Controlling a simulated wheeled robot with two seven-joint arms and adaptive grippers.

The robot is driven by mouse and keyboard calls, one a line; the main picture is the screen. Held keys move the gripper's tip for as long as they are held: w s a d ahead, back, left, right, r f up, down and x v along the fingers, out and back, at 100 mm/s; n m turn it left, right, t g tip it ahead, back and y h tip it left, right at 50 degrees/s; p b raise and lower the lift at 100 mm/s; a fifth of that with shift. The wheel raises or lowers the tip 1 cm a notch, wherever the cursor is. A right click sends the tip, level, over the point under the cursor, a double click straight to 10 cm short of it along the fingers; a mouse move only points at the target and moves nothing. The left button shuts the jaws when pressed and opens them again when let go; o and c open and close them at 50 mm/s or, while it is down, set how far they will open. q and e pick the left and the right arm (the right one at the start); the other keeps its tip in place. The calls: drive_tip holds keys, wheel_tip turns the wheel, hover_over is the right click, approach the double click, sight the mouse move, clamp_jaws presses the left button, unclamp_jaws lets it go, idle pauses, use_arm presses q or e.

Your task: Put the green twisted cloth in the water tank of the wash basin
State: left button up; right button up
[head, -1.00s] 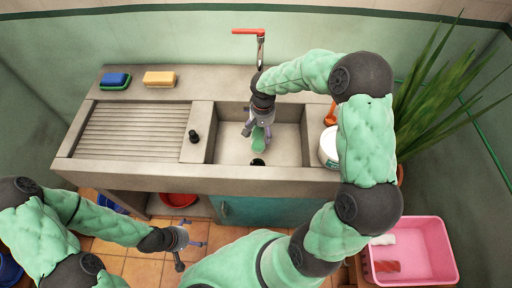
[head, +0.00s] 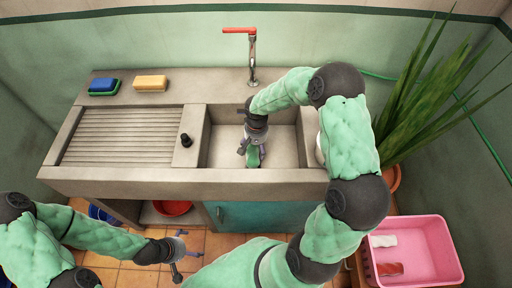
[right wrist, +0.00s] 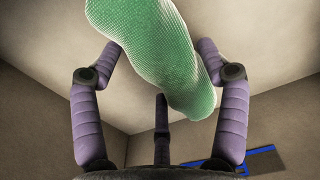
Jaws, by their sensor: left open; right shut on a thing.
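The green twisted cloth (head: 253,157) is in my right gripper (head: 252,150), over the wash basin's water tank (head: 222,150). In the right wrist view the cloth (right wrist: 160,50) is long, meshed and green, and the purple fingers (right wrist: 160,95) are around it. I cannot tell whether the cloth touches the tank floor. My left gripper (head: 183,251) is open and empty, low in front of the basin above the tiled floor.
The ribbed washboard (head: 130,135) is left of the tank, with a black knob (head: 186,140) between. A red-handled tap (head: 251,60) stands behind. Blue (head: 103,85) and yellow (head: 151,83) sponges lie at the back left. A pink tub (head: 440,250) and a plant (head: 420,110) are at right.

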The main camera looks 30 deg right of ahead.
sight(256, 147)
drive_tip(key=shift+f, duration=0.15)
drive_tip(key=o, duration=1.3)
drive_tip(key=shift+r, duration=0.25)
wheel_tip(256, 147, up, 12)
drive_tip(key=p, duration=0.4)
drive_tip(key=shift+s+f, duration=0.15)
